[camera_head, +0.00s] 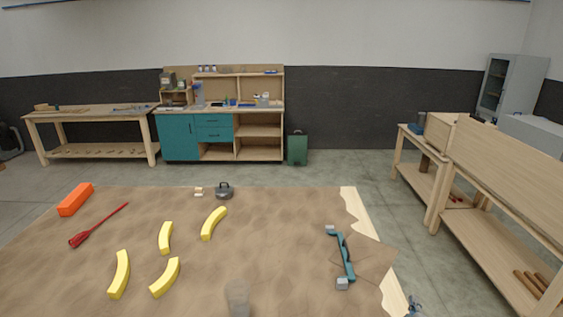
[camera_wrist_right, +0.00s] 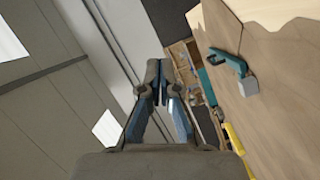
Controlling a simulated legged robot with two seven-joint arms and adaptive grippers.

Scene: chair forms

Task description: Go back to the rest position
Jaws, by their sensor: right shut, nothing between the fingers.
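My right gripper (camera_head: 413,307) shows only as a small tip at the bottom right of the head view, off the right edge of the work table (camera_head: 300,250). In the right wrist view, the right gripper (camera_wrist_right: 161,72) has its fingers drawn together at the tips, with nothing between them. It is apart from the table and touches nothing that I can see. My left gripper is not in view.
On the table lie several yellow curved pieces (camera_head: 120,274), an orange block (camera_head: 75,199), a red tool (camera_head: 98,225), a dark weight (camera_head: 224,191) and a teal tool (camera_head: 346,257), also in the wrist view (camera_wrist_right: 229,60). A blurred grey shape (camera_head: 238,297) is at the near edge.

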